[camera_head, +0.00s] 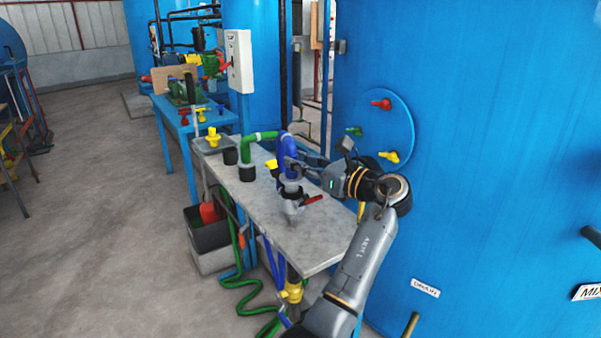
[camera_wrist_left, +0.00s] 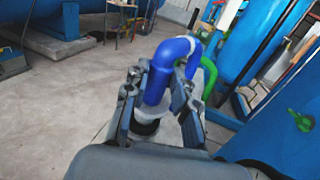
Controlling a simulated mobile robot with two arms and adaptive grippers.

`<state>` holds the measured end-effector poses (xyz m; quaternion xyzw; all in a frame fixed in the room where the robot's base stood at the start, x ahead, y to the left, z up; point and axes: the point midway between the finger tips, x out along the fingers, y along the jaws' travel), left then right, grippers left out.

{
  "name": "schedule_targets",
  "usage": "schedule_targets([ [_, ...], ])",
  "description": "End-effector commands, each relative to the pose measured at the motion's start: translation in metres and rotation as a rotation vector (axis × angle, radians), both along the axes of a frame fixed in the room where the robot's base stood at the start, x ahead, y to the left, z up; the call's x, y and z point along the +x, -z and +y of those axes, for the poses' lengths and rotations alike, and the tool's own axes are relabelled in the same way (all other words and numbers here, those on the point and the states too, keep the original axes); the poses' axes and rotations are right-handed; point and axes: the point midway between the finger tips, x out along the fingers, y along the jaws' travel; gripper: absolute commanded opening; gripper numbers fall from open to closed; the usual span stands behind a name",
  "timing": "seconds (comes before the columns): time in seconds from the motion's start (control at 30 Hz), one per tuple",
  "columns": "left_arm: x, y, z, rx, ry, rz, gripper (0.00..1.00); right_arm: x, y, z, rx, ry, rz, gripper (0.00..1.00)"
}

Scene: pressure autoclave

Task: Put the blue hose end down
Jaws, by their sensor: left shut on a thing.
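The blue hose end (camera_head: 289,150) is a bent blue pipe piece over the grey worktable (camera_head: 328,246). My left gripper (camera_head: 300,170) reaches it from the right and is shut on it. In the left wrist view the blue hose end (camera_wrist_left: 160,80) stands between my two fingers, with a pale collar and a dark ring below it. Below it in the head view is a grey fitting with a red handle (camera_head: 312,199); I cannot tell whether the hose end touches it. My right gripper is not in view.
A green hose end (camera_head: 258,136) stands on a black socket (camera_head: 247,173) to the left. Yellow valves are near it. A large blue tank (camera_head: 480,120) rises close on the right. Coiled green hose (camera_head: 240,285) lies on the floor. The table's front part is clear.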

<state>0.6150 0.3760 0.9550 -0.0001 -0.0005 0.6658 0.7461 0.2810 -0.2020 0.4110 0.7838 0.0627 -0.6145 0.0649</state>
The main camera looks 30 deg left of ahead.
Motion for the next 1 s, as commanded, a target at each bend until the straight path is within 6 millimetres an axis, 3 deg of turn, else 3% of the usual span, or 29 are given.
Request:
schedule_targets([
  [0.1,0.0,0.015,0.0,0.002,0.0,0.001,0.0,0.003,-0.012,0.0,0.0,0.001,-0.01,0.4],
  [0.27,0.0,0.018,0.0,0.002,0.0,-0.001,0.0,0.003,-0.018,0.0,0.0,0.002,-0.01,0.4],
  [0.93,0.0,0.023,0.0,0.002,0.0,0.0,0.0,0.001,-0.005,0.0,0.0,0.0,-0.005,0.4],
  [0.97,0.0,0.025,0.0,0.0,0.0,0.001,0.3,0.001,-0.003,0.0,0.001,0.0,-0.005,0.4],
  [1.0,0.0,0.025,0.0,0.0,0.0,0.001,0.39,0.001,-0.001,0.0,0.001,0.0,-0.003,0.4],
])
